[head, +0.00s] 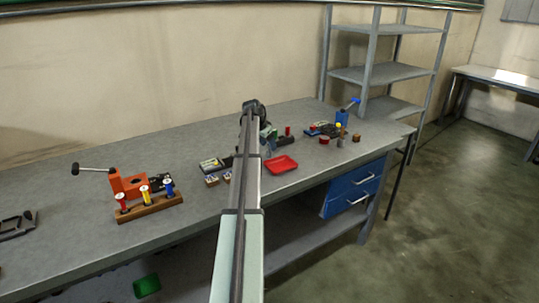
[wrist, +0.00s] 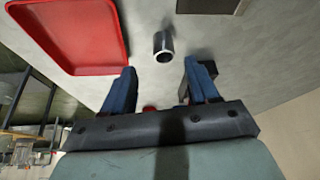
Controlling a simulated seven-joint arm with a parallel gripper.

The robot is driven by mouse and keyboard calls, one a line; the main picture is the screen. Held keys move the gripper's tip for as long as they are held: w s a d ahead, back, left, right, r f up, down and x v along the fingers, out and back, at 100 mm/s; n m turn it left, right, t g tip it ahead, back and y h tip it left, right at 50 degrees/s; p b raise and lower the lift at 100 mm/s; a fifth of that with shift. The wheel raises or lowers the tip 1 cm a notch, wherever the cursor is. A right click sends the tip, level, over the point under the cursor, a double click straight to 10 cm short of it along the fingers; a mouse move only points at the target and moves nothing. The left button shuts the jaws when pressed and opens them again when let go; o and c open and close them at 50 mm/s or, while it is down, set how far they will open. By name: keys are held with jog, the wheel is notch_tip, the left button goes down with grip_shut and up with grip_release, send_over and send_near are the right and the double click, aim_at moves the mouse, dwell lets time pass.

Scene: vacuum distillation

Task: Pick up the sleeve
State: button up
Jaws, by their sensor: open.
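The sleeve (wrist: 163,46) is a short, hollow, dark grey metal cylinder with an open end facing the camera in the wrist view. It stands apart on the grey bench surface, right of the red tray. My gripper (wrist: 160,70) is open and empty, with its two blue fingers on either side of the sleeve's line. The sleeve lies just beyond the fingertips, roughly centred between them. I cannot make out the sleeve in the head view, where my arm covers part of the bench.
The red tray (wrist: 122,30) is close to the left finger and also shows in the head view (head: 281,165). A dark flat block (wrist: 208,5) is beyond the right finger. A wooden stand (head: 150,208) with coloured spools is at left. A blue device (head: 342,118) is at right.

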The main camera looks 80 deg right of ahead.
aim_at(269, 150)
jog(key=shift+w+x, duration=0.15)
jog(key=shift+x, duration=1.15)
jog(key=shift+w+x, duration=0.15)
jog(key=shift+x, duration=1.1)
jog(key=shift+d, duration=0.1)
grip_shut()
